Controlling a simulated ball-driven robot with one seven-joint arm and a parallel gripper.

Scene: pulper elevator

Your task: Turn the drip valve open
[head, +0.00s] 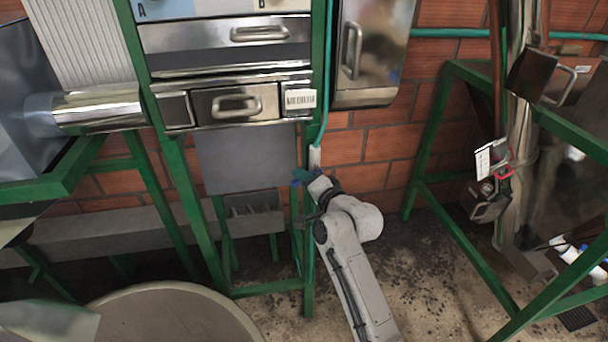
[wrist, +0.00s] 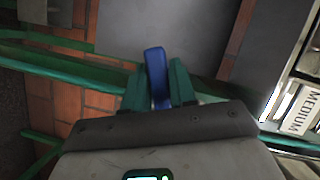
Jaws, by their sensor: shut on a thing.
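The drip valve's blue handle (wrist: 155,62) stands up between my gripper's two dark green fingers in the wrist view. My gripper (wrist: 158,84) is shut on the handle, with the handle's rounded end showing past the fingertips. In the head view my gripper (head: 302,178) is at the green post below the machine's drawers, near the lower end of a teal hose. The handle is very small there, and the valve body is mostly hidden by my gripper and arm.
A green frame (head: 171,190) carries metal drawers (head: 234,103), with a grey panel below. A metal box (head: 372,50) hangs above right. A green stand (head: 421,156) with pipes is at right. A round tub (head: 165,312) is at lower left. Open floor lies right of my arm.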

